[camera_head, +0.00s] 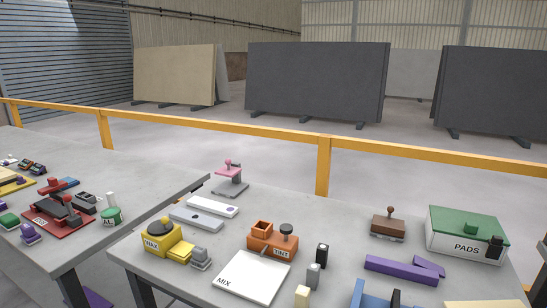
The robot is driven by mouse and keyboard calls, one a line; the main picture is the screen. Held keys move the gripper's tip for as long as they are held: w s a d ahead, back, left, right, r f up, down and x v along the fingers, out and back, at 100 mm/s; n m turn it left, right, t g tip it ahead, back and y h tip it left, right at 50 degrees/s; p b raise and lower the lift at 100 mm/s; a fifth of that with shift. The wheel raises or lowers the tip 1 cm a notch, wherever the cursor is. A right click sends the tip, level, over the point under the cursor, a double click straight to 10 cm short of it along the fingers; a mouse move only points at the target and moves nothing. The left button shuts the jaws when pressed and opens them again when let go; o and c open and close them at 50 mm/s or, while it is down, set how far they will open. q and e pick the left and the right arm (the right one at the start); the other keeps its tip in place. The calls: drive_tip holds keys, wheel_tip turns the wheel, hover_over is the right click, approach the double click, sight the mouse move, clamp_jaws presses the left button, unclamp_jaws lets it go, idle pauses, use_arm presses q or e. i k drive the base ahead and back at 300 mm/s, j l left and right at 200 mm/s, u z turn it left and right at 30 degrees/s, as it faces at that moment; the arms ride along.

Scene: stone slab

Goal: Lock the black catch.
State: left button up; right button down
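A white box labelled PADS (465,248) with a green lid (466,226) stands at the right end of the near table. The black catch (495,245) sits at the box's front right corner, against the lid edge. It is too small to tell whether it is locked. Neither of my grippers is in view.
A purple angled piece (404,268) lies in front of the box, and a brown stamp-like block (388,225) stands left of it. A MIX board (251,277), orange TINT container (272,240) and yellow WAX container (162,240) are farther left. Blue parts (372,297) are at the bottom edge.

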sight(495, 247)
drive_tip(key=z, duration=1.5)
